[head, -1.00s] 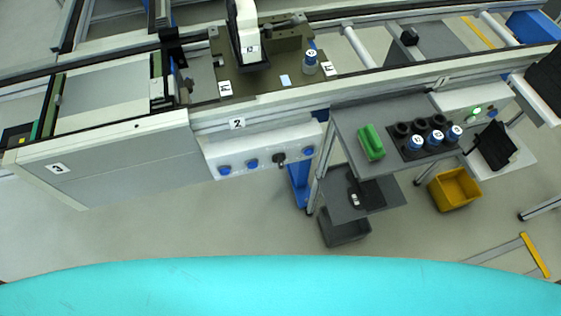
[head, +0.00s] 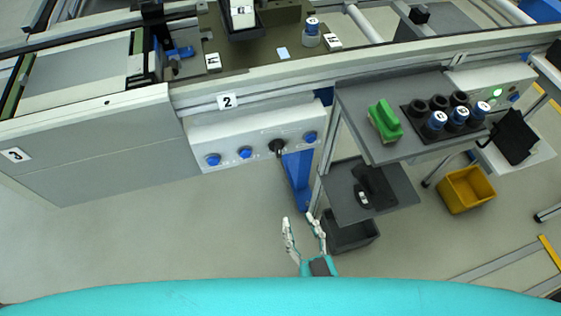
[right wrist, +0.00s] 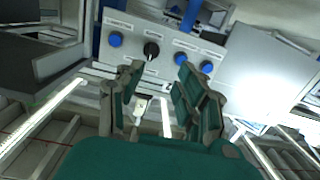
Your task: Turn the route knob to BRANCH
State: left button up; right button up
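A light grey control panel (head: 225,137) on the front of the line carries a black knob (head: 277,147) and several blue buttons, such as one blue button (head: 245,152) to the knob's left. The black knob (right wrist: 151,50) and the panel also show in the right wrist view, ahead of the fingers. The knob's labels are too small to read. My right gripper (head: 303,220) is open and empty, below the panel and apart from it; its spread fingers also show in the right wrist view (right wrist: 158,85). My left gripper is not in view.
A blue post (head: 297,175) stands below the panel. A yellow bin (head: 466,189) sits on the floor at right. The floor left of my gripper is clear.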

notch_tip(320, 180, up, 3)
jog(key=t, duration=0.1)
send_near(280, 150)
jog(key=shift+m, duration=0.3)
jog(key=x, duration=0.9)
jog(key=shift+p, duration=0.3)
grip_shut()
